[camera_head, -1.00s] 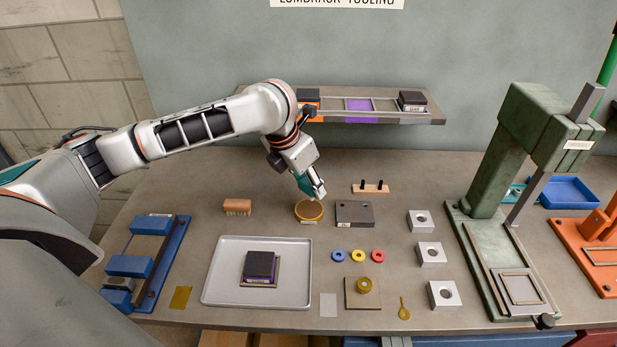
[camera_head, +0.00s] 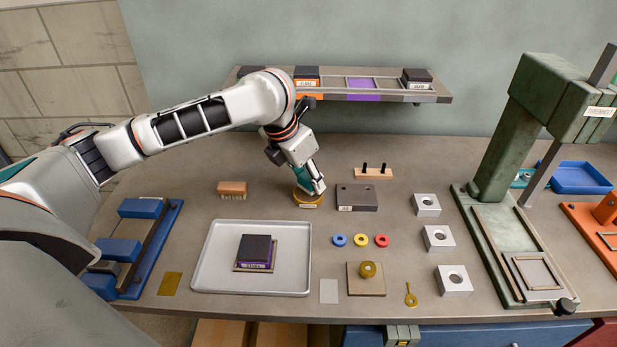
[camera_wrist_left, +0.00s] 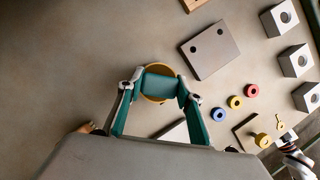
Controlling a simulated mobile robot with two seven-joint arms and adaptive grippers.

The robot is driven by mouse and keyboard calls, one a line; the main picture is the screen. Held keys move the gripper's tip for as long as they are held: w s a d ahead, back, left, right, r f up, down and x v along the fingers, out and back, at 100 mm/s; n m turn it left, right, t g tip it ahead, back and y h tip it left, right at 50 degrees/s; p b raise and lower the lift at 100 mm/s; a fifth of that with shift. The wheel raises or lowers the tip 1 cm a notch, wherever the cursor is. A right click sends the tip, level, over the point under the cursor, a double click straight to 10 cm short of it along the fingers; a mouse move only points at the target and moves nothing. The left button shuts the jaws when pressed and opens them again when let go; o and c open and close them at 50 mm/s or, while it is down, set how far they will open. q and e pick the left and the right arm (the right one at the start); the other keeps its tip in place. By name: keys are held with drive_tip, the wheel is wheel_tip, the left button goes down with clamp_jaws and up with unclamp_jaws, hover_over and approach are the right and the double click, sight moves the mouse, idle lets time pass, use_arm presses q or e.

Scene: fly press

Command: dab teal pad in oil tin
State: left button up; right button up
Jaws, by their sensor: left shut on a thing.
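The oil tin (camera_head: 308,200) is a round, yellow-rimmed tin on the bench, left of a grey block. My left gripper (camera_head: 312,188) points down at the tin, its tips at the rim. In the left wrist view its fingers are shut on the teal pad (camera_wrist_left: 160,83), which covers part of the tin (camera_wrist_left: 152,68). I cannot tell whether the pad touches the inside of the tin. What seems to be my right gripper (camera_head: 397,335) shows partly at the front bench edge; its opening is unclear.
The grey block (camera_head: 356,197) stands close right of the tin. A brush (camera_head: 232,188) lies to the left. A grey tray (camera_head: 210,268) holds a dark block in front. Colored rings (camera_head: 361,240) lie front right. A green press (camera_head: 505,190) stands at the right.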

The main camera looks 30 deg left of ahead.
use_arm(q)
drive_tip(key=shift+f, duration=0.1)
idle(0.4)
drive_tip(key=shift+f, duration=0.4)
idle(0.4)
idle(1.1)
drive_tip(key=shift+s+f+p, duration=0.1)
drive_tip(key=shift+f+p, duration=0.15)
drive_tip(key=shift+p, duration=0.3)
idle(1.8)
wheel_tip(320, 180, up, 3)
drive_tip(key=p, duration=0.3)
drive_tip(key=shift+f, duration=0.1)
wheel_tip(320, 180, up, 2)
drive_tip(key=p, duration=0.2)
drive_tip(key=shift+r+p, duration=0.2)
drive_tip(key=shift+p, duration=0.1)
drive_tip(key=shift+r, duration=1.1)
